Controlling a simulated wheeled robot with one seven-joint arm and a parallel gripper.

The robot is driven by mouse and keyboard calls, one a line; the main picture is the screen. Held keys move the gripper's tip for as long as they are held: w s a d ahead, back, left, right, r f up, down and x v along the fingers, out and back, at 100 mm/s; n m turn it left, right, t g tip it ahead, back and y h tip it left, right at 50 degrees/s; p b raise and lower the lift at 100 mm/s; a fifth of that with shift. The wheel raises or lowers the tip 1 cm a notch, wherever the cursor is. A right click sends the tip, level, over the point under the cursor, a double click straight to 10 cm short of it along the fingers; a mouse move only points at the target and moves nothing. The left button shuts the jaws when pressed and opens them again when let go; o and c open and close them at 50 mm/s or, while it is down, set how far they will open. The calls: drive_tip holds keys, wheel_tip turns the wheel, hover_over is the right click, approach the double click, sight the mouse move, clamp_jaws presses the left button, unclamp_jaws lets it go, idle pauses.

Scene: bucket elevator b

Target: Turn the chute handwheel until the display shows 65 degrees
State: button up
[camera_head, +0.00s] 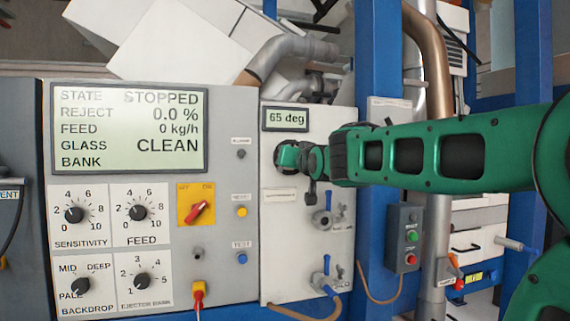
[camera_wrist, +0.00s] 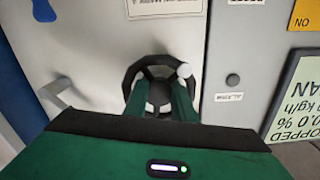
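The small display (camera_head: 286,118) on the light panel reads "65 deg". In the wrist view the chute handwheel (camera_wrist: 148,63) is a black ring with a pale knob (camera_wrist: 184,70) at its upper right. In the head view my gripper (camera_head: 290,155) is against the panel just below the display and hides most of the wheel.
A grey control panel with a large screen (camera_head: 130,128) reading STOPPED and several knobs stands to the left. Below my gripper are two valves with blue handles (camera_head: 328,200).

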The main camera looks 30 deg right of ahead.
drive_tip(key=v, duration=1)
drive_tip(key=shift+s, duration=0.3)
drive_tip(key=shift+a, duration=0.1)
drive_tip(key=s+d+f+g+y, duration=0.1)
drive_tip(key=s+f+g, duration=0.2)
drive_tip(key=f, duration=0.6)
drive_tip(key=s+d+f+g, duration=0.1)
drive_tip(key=s+f+g, duration=0.2)
drive_tip(key=f, duration=0.6)
drive_tip(key=s+d+f+g+y, duration=0.1)
drive_tip(key=s+f+g, duration=0.2)
drive_tip(key=f, duration=0.6)
drive_tip(key=s+a+f+g+y, duration=0.1)
drive_tip(key=s+a+f+g, duration=0.1)
drive_tip(key=s+f+g, duration=0.2)
drive_tip(key=s+a+f+g+y, duration=0.2)
drive_tip(key=s+a+f+g, duration=0.1)
drive_tip(key=s+f, duration=0.7)
drive_tip(key=s+g, duration=0.1)
drive_tip(key=s, duration=0.3)
drive_tip(key=shift+s+a+m+g, duration=0.25)
drive_tip(key=shift+s+m+g, duration=0.05)
drive_tip(key=shift+s+m, duration=0.1)
drive_tip(key=shift+w+f, duration=0.1)
